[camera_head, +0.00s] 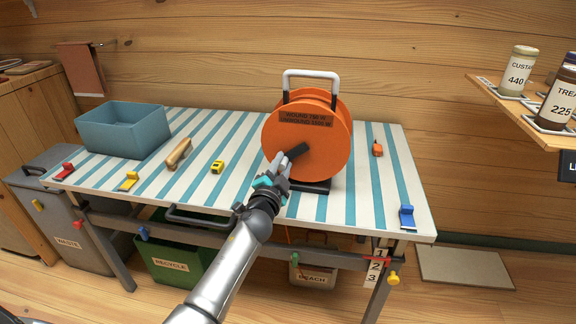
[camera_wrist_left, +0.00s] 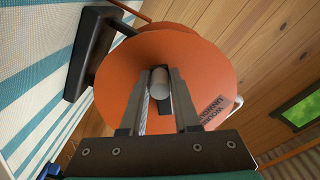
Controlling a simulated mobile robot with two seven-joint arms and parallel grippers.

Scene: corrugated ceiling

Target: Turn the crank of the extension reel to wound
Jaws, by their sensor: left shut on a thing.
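The orange extension reel (camera_head: 330,137) stands upright on the striped table, with a white handle on top and a label reading wound and unwound. It fills much of the left wrist view (camera_wrist_left: 125,75). My left gripper (camera_head: 290,158) is at the reel's front face, below the label. In the left wrist view my two fingers (camera_wrist_left: 160,88) are shut on the crank's grip (camera_wrist_left: 160,77), a pale round end between them. The crank arm (camera_head: 299,152) is dark and partly hidden by the fingers. My right gripper is not in view.
The striped table (camera_head: 365,200) also bears a blue bin (camera_head: 124,130), a yellow tape measure (camera_head: 217,167), a wooden-handled brush (camera_head: 179,153) and several small clamps. A shelf with jars (camera_head: 517,72) is at the right. The table right of the reel is mostly clear.

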